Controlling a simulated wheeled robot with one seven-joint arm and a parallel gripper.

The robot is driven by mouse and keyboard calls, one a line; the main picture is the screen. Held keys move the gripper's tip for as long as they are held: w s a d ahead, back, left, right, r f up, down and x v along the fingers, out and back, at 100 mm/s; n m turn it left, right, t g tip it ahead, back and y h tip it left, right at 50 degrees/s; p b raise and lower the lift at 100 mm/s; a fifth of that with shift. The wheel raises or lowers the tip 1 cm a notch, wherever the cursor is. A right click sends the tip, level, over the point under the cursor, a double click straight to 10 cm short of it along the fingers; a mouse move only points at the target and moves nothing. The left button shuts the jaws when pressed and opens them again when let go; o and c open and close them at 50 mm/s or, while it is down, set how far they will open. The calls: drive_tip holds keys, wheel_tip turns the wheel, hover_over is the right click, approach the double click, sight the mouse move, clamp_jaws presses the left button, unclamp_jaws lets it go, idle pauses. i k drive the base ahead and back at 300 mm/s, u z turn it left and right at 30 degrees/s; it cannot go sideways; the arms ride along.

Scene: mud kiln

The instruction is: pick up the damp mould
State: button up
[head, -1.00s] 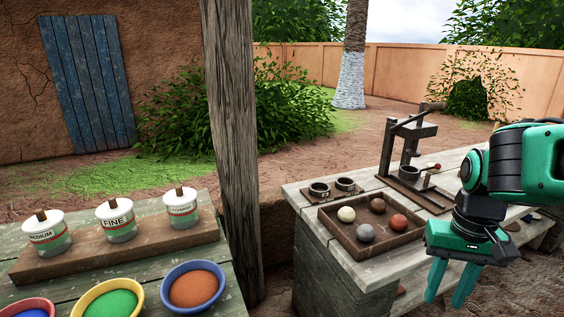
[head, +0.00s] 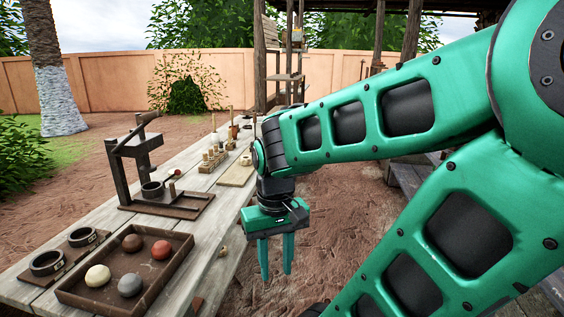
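Two dark round ring-shaped moulds sit on a small board at the near left of the wooden table: a front mould (head: 47,262) and a rear mould (head: 82,236). A third dark ring-shaped cup (head: 153,189) stands on the base of the lever press. I cannot tell from this view which one is damp. My gripper (head: 276,274) points down beside the table's right edge, over the bare ground. Its two fingers are apart with nothing between them. It is well to the right of the moulds, with the tray between.
A brown tray (head: 72,296) holds several clay balls next to the moulds. The lever press (head: 133,165) stands behind the tray. Small wooden pieces (head: 212,160) and upright tools stand farther along the table (head: 205,236). Open ground lies right of the table.

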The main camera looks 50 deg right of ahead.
sight(245, 160)
drive_tip(key=z, duration=2.2)
drive_tip(key=i, duration=3.3)
drive_tip(key=u, duration=1.95)
